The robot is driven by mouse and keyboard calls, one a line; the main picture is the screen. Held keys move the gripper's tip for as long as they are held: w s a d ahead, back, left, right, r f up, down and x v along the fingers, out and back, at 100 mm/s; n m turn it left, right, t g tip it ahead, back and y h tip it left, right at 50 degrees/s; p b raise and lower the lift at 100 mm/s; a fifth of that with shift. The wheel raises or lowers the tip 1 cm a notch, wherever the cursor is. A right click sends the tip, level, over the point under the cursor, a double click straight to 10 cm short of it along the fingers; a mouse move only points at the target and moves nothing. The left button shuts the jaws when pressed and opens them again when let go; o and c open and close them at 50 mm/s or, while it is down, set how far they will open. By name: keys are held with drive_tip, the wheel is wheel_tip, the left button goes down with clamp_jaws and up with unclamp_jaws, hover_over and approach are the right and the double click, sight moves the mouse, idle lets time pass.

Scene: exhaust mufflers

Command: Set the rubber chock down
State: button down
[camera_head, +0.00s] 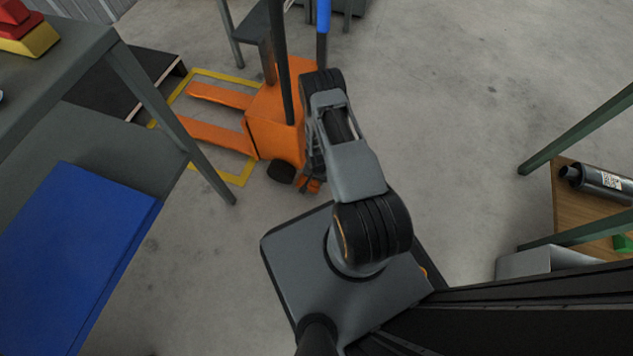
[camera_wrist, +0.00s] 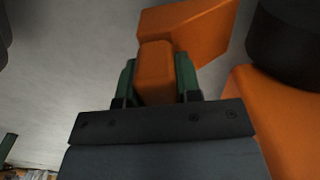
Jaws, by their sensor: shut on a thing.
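The rubber chock (camera_wrist: 195,28) is an orange wedge with a raised block that sits between my green fingers in the wrist view. My gripper (camera_wrist: 157,75) is shut on that block. In the head view, my gripper (camera_head: 308,180) is low beside the orange pallet truck (camera_head: 275,122), near its dark wheel (camera_head: 281,173), and only a small orange bit of the chock shows there. The truck's orange body (camera_wrist: 282,115) and a black round part (camera_wrist: 295,38) are at the right in the wrist view. I cannot tell whether the chock touches the floor.
Yellow floor lines (camera_head: 236,180) frame the truck's forks. A grey table (camera_head: 45,75) and a blue sheet (camera_head: 75,245) are at the left. A wooden shelf (camera_head: 566,205) with a muffler (camera_head: 598,183) is at the right. The floor (camera_head: 460,120) between is clear.

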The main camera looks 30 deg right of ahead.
drive_tip(key=shift+s+d+f+b, duration=0.1)
drive_tip(key=shift+f+b, duration=0.3)
drive_tip(key=shift+f, duration=0.5)
drive_tip(key=shift+a+f+b, duration=0.2)
drive_tip(key=shift+f+b, duration=0.05)
drive_tip(key=shift+b, duration=0.05)
drive_tip(key=shift+f, duration=0.15)
drive_tip(key=c, duration=0.8)
unclamp_jaws()
wheel_tip(320, 180, up, 12)
drive_tip(key=p, duration=0.6)
drive_tip(key=shift+r+p, duration=0.2)
drive_tip(key=shift+p, duration=0.1)
drive_tip(key=shift+d, duration=0.1)
